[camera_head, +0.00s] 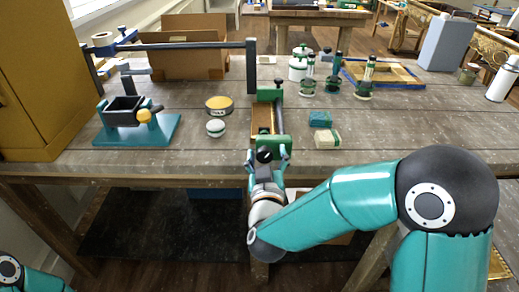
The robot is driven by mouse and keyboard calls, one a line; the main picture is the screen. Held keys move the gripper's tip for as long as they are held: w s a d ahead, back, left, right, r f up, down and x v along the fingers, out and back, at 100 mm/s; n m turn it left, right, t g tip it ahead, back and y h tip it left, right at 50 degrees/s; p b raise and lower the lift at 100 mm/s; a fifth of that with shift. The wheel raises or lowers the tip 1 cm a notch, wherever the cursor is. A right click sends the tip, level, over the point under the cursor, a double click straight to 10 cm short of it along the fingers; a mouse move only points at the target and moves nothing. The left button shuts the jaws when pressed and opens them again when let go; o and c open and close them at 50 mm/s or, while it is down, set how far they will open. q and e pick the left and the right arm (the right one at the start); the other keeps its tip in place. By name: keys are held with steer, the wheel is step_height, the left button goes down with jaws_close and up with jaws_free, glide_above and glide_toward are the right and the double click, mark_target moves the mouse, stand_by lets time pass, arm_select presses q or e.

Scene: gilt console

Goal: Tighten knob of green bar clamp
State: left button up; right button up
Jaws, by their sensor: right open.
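A green bar clamp (281,146) stands at the front edge of the wooden workbench, with its green jaws at the back and front. A tan wooden piece (261,119) lies between the jaws. The clamp's dark round knob (264,155) faces me at the near end. My right gripper (266,160) comes up from below the bench edge and is open, with its fingers around or just beside the knob. I cannot tell whether they touch it. Only a part of my left arm shows in the bottom left corner; its gripper is not in view.
A dark post (251,66) rises behind. The front right bench top is mostly clear.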

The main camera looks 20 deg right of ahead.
steer(key=shift+a, duration=0.25)
steer(key=shift+w, duration=0.1)
steer(key=c, duration=1.2)
steer(key=shift+o, duration=0.2)
steer(key=m+b, duration=0.1)
steer(key=b, duration=0.1)
steer(key=m+b, duration=0.2)
steer(key=b, duration=0.1)
steer(key=shift+f, duration=0.25)
steer(key=shift+r+m+b, duration=0.2)
steer(key=shift+m+b, duration=0.3)
steer(key=shift+m, duration=0.1)
steer(key=shift+r, duration=0.1)
steer(key=o, duration=1.2)
steer(key=shift+c, duration=0.2)
steer(key=v, duration=1.2)
steer(key=shift+d, duration=0.15)
